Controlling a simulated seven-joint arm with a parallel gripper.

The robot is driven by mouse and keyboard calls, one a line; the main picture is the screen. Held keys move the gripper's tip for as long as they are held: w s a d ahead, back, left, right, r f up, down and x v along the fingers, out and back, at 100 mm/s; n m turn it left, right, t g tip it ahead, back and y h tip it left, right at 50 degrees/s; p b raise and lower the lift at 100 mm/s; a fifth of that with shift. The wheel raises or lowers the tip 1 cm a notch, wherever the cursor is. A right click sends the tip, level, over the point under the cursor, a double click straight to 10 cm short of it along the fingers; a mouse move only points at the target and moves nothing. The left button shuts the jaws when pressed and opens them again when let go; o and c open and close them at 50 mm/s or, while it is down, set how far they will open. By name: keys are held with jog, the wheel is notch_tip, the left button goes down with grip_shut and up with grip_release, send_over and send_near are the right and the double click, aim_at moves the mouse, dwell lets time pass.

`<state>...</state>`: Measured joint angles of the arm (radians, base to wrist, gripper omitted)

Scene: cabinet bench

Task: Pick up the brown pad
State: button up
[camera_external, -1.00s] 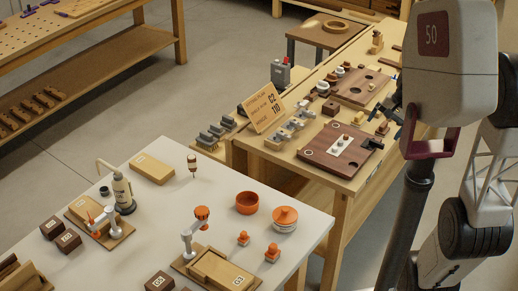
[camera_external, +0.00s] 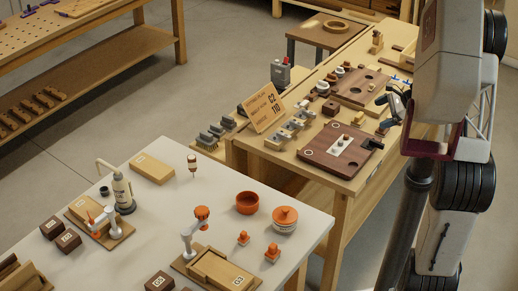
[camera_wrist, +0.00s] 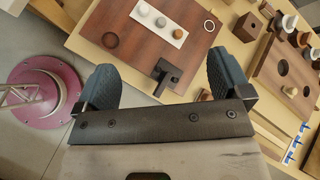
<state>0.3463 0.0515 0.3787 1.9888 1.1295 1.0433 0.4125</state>
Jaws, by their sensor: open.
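No thing is plainly marked as the brown pad, and I cannot tell which piece it is. Candidates are a small brown cube (camera_wrist: 248,25), seen also in the external view (camera_external: 330,108), and a small tan-brown piece (camera_wrist: 205,95) beside a black clamp-like part. My gripper (camera_wrist: 162,62) is open and empty, its two dark fingers spread wide above the right-hand bench. The black part (camera_wrist: 165,75) shows between the fingers, apparently below them. In the external view my gripper (camera_external: 396,104) is partly hidden by my arm, near the bench's right side.
A dark brown board (camera_external: 318,151) with a white peg strip lies on the wooden bench. Another brown board (camera_wrist: 268,72) with round holes lies to its right in the wrist view. A sign (camera_external: 264,107) and grey blocks line the left edge. A white table (camera_external: 220,175) stands in front.

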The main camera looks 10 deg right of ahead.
jog(key=w+d+f+m+t, duration=0.2)
jog(key=w+d+f+m, duration=0.2)
jog(key=d+f, duration=0.3)
jog(key=w+d+f+m+t, duration=0.3)
jog(key=w+d+f+m, duration=0.2)
jog(key=w+d+f, duration=0.2)
jog(key=shift+w+d+f, duration=0.25)
jog(key=shift+d+f, duration=0.1)
jog(key=shift+f, duration=0.45)
jog(key=shift+a, duration=0.1)
jog(key=shift+x, duration=1.25)
jog(key=shift+w, duration=0.1)
jog(key=shift+x, duration=2.55)
jog(key=shift+c, duration=0.3)
